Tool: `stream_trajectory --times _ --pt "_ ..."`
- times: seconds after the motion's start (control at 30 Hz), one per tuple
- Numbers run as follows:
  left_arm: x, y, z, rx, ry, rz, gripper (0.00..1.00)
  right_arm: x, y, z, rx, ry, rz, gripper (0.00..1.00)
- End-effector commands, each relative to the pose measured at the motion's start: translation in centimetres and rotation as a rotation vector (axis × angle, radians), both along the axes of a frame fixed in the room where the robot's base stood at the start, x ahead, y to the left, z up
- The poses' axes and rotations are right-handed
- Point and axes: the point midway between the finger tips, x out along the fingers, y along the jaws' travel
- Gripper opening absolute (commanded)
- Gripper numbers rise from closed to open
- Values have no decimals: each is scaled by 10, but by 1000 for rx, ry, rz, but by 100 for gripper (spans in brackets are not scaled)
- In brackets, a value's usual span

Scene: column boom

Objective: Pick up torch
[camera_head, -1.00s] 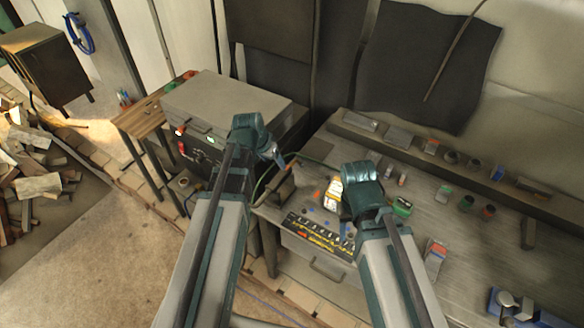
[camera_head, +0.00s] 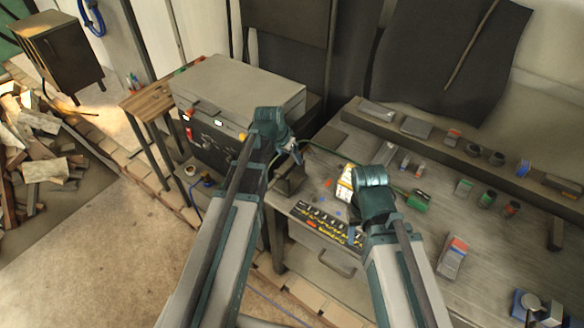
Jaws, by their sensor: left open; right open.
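My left gripper (camera_head: 294,152) is open and empty, above the back left of the workbench (camera_head: 480,262). It is beside a dark block-like stand (camera_head: 289,182) and close to a thin green cable (camera_head: 322,149). My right gripper (camera_head: 373,186) is over the bench, right of a white and orange box; its wrist hides most of its fingers. A green object (camera_head: 418,200) lies on the bench just right of my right gripper, near the cable's line. I cannot tell for certain which thing is the torch.
A grey machine (camera_head: 238,90) with a dark front stands left of the bench. A black tool strip (camera_head: 327,225) lies at the bench's front edge. Several small cans (camera_head: 487,199) and boxes stand to the right. A raised shelf (camera_head: 470,150) runs along the back.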

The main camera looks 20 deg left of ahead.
Motion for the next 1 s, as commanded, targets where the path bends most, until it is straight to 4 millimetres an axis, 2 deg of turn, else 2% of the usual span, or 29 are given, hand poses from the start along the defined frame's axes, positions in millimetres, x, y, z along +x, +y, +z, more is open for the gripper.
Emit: stream_trajectory --times 0.17,0.53,0.83,0.87,1.0 --pt "2 0 -5 0 0 0 75 0 0 -5 0 0 0 50" --pt "20 -2 -46 0 0 -1 75 0 0 -45 0 0 -2 50" --pt "22 -3 -46 0 0 0 75 0 0 -46 0 0 -2 50" --pt "22 -3 -46 0 0 0 71 0 0 -46 0 0 -2 50" --pt "22 -3 -46 0 0 0 46 0 0 -46 0 0 -2 50"
